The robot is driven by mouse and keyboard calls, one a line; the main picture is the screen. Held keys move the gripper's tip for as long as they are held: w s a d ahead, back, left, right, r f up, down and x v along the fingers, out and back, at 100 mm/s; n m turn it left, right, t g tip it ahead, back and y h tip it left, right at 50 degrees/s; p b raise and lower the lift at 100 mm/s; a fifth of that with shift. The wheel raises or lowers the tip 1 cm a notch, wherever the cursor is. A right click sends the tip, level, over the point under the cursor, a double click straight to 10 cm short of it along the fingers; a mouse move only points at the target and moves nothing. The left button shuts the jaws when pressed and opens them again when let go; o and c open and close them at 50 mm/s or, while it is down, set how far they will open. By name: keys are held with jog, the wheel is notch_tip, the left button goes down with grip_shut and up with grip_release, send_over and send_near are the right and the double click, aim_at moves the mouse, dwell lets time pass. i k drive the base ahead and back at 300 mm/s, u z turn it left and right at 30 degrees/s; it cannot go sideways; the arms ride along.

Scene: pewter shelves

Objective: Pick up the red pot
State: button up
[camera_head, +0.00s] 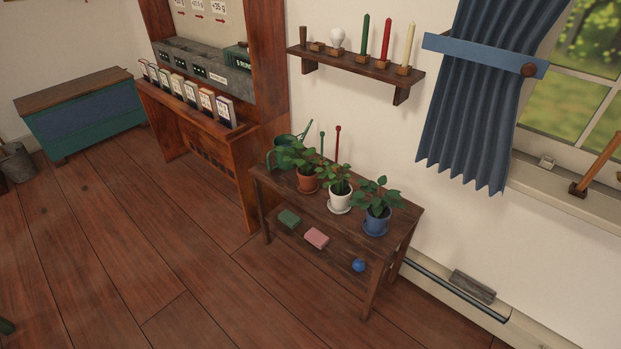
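The red pot (307,184) is a terracotta-coloured plant pot with a green leafy plant in it. It stands upright on the top of a dark wooden table (282,185), at the left of a row of three potted plants. A white pot (340,202) on a saucer stands to its right, and a blue pot (376,223) on a saucer stands further right. Leaves hide part of the red pot's rim.
A green watering can (281,153) stands behind the red pot. The table's lower shelf holds a green block (289,219), a pink block (317,238) and a blue ball (358,265). A wall shelf (355,66) with candles hangs above. The floor in front is clear.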

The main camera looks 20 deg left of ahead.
aim_at(308, 184)
jog(key=z, duration=1.4)
jog(key=k, duration=1.15)
jog(key=u, duration=1.95)
jog(key=i, duration=0.9)
jog(key=u, duration=0.05)
